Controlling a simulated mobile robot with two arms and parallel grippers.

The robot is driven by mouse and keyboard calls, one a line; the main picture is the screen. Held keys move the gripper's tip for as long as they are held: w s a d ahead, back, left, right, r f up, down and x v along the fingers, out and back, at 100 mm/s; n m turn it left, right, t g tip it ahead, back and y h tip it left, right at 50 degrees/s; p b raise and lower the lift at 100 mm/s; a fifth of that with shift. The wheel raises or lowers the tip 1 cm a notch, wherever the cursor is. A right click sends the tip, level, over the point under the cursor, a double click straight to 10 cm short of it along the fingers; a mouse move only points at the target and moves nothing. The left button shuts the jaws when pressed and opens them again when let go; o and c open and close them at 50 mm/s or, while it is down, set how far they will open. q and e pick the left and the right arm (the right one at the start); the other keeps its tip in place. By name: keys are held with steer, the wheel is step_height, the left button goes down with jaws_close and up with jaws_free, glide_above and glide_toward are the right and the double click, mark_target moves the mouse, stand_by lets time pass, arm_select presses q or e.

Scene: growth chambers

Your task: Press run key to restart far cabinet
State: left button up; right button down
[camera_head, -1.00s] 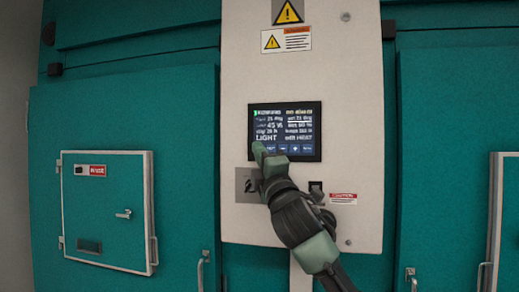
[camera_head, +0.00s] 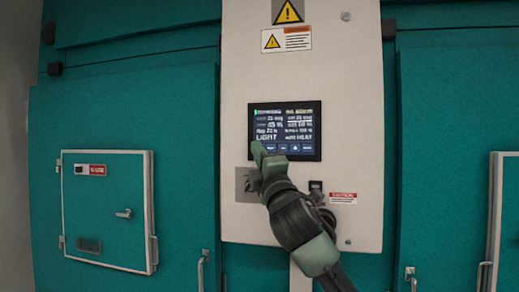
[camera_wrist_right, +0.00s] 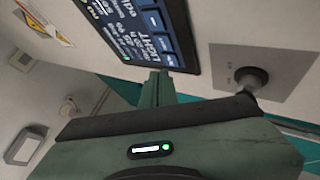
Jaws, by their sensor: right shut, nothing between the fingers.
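The cabinet's control screen (camera_head: 285,131) is lit on a pale panel, with lines of readings and a row of blue keys along its bottom edge. My right gripper (camera_head: 257,147) is shut and empty, its fingertips at the screen's lower left corner. In the right wrist view the shut fingers (camera_wrist_right: 156,82) reach the edge of the screen (camera_wrist_right: 140,32), by one end of the key row. The fingertips hide part of that row, and I cannot tell whether they touch a key. My left gripper is not in view.
A dark knob (camera_wrist_right: 251,78) on a metal plate sits just below the screen, close to my right gripper. Warning labels (camera_head: 286,39) are above. Teal cabinet doors with a small framed hatch (camera_head: 105,211) flank the panel.

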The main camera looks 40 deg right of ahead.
steer(key=s+a, duration=0.3)
steer(key=shift+s+a, duration=0.1)
steer(key=shift+a, duration=0.3)
stand_by(0.6)
